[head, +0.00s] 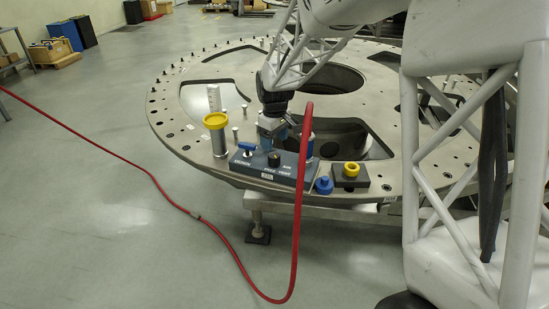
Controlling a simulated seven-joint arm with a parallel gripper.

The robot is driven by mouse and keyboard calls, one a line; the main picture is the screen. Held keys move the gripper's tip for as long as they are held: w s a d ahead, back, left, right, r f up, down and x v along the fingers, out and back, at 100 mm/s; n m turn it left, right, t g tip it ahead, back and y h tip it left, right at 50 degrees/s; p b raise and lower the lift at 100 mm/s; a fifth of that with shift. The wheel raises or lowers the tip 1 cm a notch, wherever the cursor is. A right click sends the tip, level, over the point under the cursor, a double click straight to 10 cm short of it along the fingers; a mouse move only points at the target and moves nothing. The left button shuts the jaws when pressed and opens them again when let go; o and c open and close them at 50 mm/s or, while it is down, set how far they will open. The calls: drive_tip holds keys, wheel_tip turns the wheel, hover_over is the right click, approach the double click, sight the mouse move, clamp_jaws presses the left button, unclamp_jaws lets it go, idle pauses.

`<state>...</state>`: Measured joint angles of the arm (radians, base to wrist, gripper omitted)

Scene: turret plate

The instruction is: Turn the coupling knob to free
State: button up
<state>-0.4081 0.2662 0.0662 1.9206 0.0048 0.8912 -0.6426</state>
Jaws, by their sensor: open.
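A grey-blue control block (262,172) sits on the near edge of the round turret plate (190,150). On its front left is a blue lever-shaped handle (246,147), and right of that a small black round knob (274,159). Small white lettering marks the block, but I cannot read it surely, so I cannot tell which is the coupling knob or its setting. My gripper (271,131) points down over the back of the block, behind the black knob. Its jaws are open; the fingertips are small here, and I cannot tell whether they touch anything.
A red hose (298,205) rises from the floor past the block's right side. A yellow-topped cylinder (216,138) stands left of the block. A blue knobbed piece (323,185) and a dark block with a yellow ring (350,174) lie to its right. The plate has large openings.

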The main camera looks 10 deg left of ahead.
sight(274, 155)
drive_tip(key=shift+f, duration=3.75)
drive_tip(key=c, duration=0.9)
drive_tip(key=shift+c, duration=0.2)
drive_tip(key=shift+m, duration=0.5)
drive_tip(key=m, duration=0.4)
drive_tip(key=shift+r, duration=0.1)
drive_tip(key=shift+m, duration=2)
